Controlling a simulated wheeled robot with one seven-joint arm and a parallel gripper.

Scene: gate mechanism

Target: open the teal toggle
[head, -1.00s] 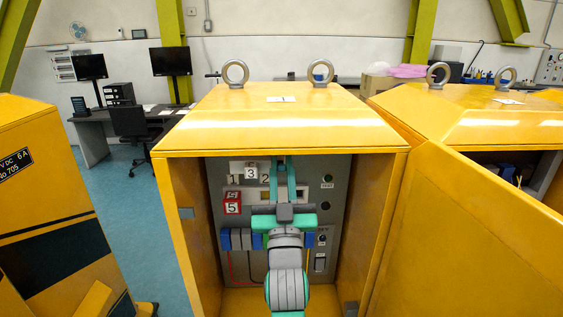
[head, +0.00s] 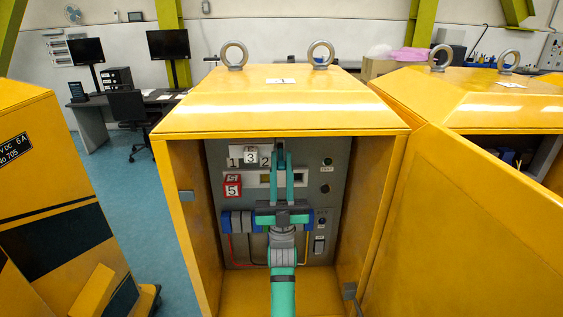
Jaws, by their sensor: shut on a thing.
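My gripper (head: 282,150) reaches into the open yellow cabinet (head: 180,220) in the head view. Its two long teal fingers stand up in front of the upper middle of the grey panel, just right of the number 2. They are shut on a small part at the panel, which seems to be the teal toggle. The fingers hide most of that part, and their like colour makes its shape and position hard to tell. My wrist and the gripper's body cover the lower middle of the panel.
A red cube marked 5 (head: 232,186) and a white cube marked 3 (head: 252,156) are left of my fingers. Blue and grey switch blocks (head: 236,222) sit lower left. The cabinet's side walls are close; a yellow door panel (head: 480,230) stands at right.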

